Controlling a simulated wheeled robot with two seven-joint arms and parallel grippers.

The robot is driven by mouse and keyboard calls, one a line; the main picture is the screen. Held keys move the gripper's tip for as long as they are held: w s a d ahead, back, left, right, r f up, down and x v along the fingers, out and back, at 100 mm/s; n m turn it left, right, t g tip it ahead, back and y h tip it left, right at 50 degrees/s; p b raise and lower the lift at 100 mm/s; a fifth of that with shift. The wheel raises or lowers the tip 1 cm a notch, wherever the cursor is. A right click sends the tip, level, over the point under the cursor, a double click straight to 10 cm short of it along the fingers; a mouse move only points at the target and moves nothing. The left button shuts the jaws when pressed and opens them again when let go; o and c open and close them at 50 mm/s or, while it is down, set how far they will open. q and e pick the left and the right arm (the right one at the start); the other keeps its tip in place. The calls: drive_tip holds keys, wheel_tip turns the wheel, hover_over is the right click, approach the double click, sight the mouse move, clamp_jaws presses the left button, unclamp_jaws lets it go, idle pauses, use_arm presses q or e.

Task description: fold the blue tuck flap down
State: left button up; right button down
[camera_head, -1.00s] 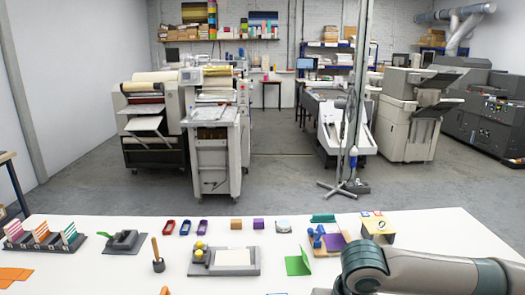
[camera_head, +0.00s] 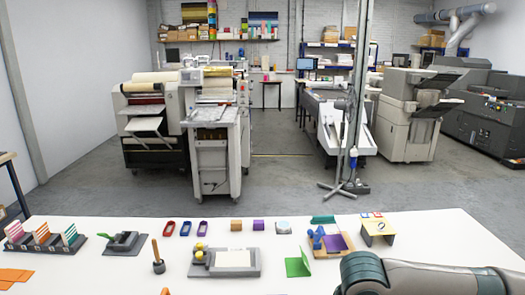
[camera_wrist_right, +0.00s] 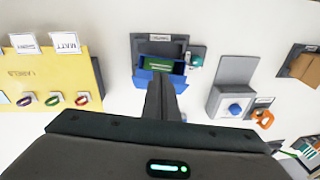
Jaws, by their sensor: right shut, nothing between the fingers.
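In the right wrist view, a grey box or tray (camera_wrist_right: 148,46) with a green piece (camera_wrist_right: 158,65) inside has a blue flap (camera_wrist_right: 146,80) along its near edge. The flap looks slanted outward; I cannot tell its exact angle. My right gripper (camera_wrist_right: 162,80) is shut and empty, its fingertips over the middle of the blue flap and hiding part of it. I cannot tell whether they touch it. The right gripper is outside the head view, where only my right forearm shows. My left gripper is not in view.
In the right wrist view, a yellow labels board (camera_wrist_right: 45,80) with cards and coloured rings stands left. A grey block (camera_wrist_right: 236,72) with a blue knob and an orange piece (camera_wrist_right: 264,119) lie right. A brown box (camera_wrist_right: 305,66) sits at far right.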

drive_tip(key=shift+s+a+f, duration=0.1)
drive_tip(key=shift+s+f, duration=0.2)
drive_tip(key=shift+s, duration=0.1)
drive_tip(key=shift+f, duration=0.1)
idle(0.4)
drive_tip(key=shift+s+f+p, duration=0.25)
drive_tip(key=shift+f+p, duration=0.05)
drive_tip(key=shift+p, duration=0.15)
drive_tip(key=shift+s+a+f, duration=0.1)
drive_tip(key=shift+a+f, duration=0.05)
drive_tip(key=shift+f, duration=0.1)
idle(0.3)
drive_tip(key=shift+s+a+f, duration=0.1)
drive_tip(key=shift+s+f, duration=0.05)
drive_tip(key=shift+f, duration=0.4)
drive_tip(key=shift+w+f+p, duration=0.35)
drive_tip(key=shift+w+f, duration=0.15)
drive_tip(key=shift+w, duration=0.15)
idle(1.3)
drive_tip(key=shift+s+r, duration=0.1)
idle(0.4)
drive_tip(key=shift+s+r+p, duration=0.55)
drive_tip(key=shift+s+p, duration=0.15)
drive_tip(key=shift+p, duration=0.55)
